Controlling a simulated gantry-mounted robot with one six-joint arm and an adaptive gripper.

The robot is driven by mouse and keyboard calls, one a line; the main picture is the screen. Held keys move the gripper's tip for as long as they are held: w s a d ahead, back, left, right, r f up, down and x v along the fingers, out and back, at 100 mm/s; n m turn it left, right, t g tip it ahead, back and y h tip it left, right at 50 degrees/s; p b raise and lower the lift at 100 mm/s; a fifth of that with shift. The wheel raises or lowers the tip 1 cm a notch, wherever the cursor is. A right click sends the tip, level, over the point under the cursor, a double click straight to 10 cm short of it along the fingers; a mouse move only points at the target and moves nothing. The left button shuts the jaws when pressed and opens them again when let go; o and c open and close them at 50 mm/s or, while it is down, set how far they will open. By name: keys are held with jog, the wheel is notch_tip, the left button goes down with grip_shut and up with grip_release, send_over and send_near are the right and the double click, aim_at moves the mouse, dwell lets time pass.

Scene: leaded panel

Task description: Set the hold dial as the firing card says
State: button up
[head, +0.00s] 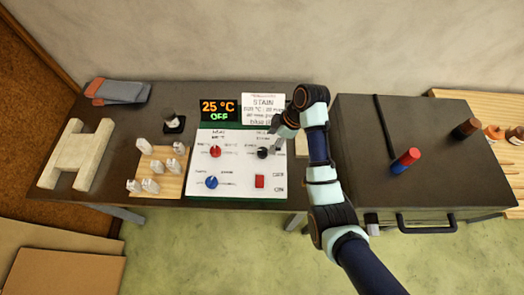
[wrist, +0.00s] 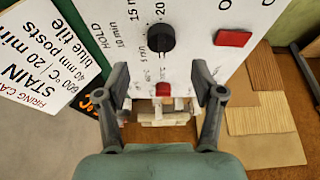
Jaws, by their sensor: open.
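The hold dial is a black knob (head: 262,152) on the white control panel (head: 236,176). In the wrist view the black knob (wrist: 160,38) has HOLD and minute marks beside it, among them 10 min, 15 min and 20. I cannot tell for sure where its pointer sits. The firing card (head: 264,101) stands behind the panel; in the wrist view the card (wrist: 45,50) reads STAIN, 20 min, 40 mm posts, blue tile. My gripper (head: 273,143) is beside the black knob in the head view. In the wrist view my gripper (wrist: 161,75) is open and empty, the knob beyond its fingertips.
The panel also has a red dial (head: 215,151), a blue dial (head: 211,182) and a red switch (head: 259,181). A display (head: 218,110) reads 25 °C OFF. A wooden board (head: 160,172) with white posts stands left. A dark lidded box (head: 440,150) stands right of my arm.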

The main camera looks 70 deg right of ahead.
aim_at(264, 150)
jog(key=b+x, duration=0.1)
jog(key=x, duration=0.6)
jog(key=shift+w+a+f, duration=0.1)
jog(key=shift+a+f, duration=0.05)
jog(key=shift+f, duration=0.15)
jog(key=c, duration=1.1)
jog(key=shift+c, duration=0.2)
